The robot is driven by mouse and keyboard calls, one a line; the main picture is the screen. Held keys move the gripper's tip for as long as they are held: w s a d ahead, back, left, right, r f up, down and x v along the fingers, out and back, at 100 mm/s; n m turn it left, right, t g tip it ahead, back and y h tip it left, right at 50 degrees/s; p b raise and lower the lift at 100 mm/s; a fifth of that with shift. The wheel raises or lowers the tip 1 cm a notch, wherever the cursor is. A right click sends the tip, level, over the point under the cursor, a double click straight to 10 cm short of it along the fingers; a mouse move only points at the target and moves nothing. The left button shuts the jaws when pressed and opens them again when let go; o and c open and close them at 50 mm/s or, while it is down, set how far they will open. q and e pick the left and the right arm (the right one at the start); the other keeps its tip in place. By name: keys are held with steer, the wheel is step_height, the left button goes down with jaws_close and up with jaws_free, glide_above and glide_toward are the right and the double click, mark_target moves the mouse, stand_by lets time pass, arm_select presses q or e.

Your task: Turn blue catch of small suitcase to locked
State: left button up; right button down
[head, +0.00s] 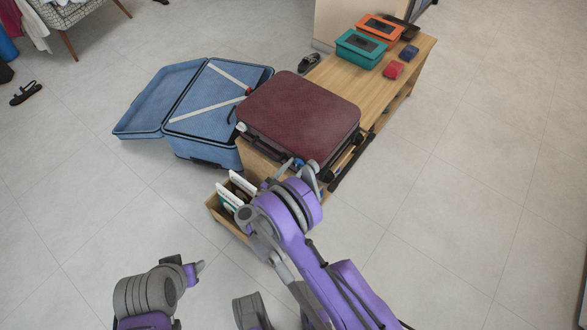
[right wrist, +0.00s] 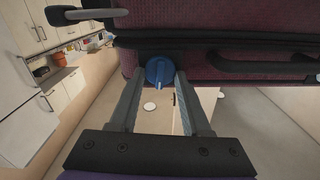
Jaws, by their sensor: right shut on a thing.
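The small suitcase (head: 300,112) is dark red and lies flat and shut on the wooden bench. Its blue catch (right wrist: 159,71) is a round knob with a narrow raised bar, on the dark-trimmed side that faces my right wrist camera. My right gripper (right wrist: 161,80) is shut on the blue catch, one finger on each side of it. In the head view this gripper is at the near edge of the suitcase and partly hidden by my arm. My left gripper (head: 199,267) is low over the floor, away from the suitcase; its finger opening does not show clearly.
A large blue suitcase (head: 150,102) lies open on the floor at left, with crossed straps. The bench (head: 340,75) carries teal (head: 360,48) and orange (head: 380,29) boxes at its far end. A wooden crate (head: 222,217) with white items stands nearby. Floor at right is clear.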

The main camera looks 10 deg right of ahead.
steer(key=m+b, duration=0.2)
steer(key=m, duration=0.1)
steer(key=shift+f, duration=0.15)
steer(key=m+b, duration=0.2)
steer(key=m, duration=0.2)
steer(key=shift+s+m, duration=0.1)
steer(key=shift+m, duration=0.3)
steer(key=m+b, duration=0.1)
steer(key=m, duration=0.3)
steer(key=shift+d+m, duration=0.1)
steer(key=shift+m, duration=0.2)
steer(key=m, duration=0.4)
steer(key=shift+s+b, duration=0.1)
steer(key=shift+b, duration=0.25)
steer(key=shift+m, duration=0.3)
steer(key=shift+c, duration=1.9)
jaws_free()
steer(key=p+v, duration=0.1)
steer(key=v, duration=0.9)
steer(key=shift+s+a, duration=0.25)
steer(key=shift+a, duration=0.1)
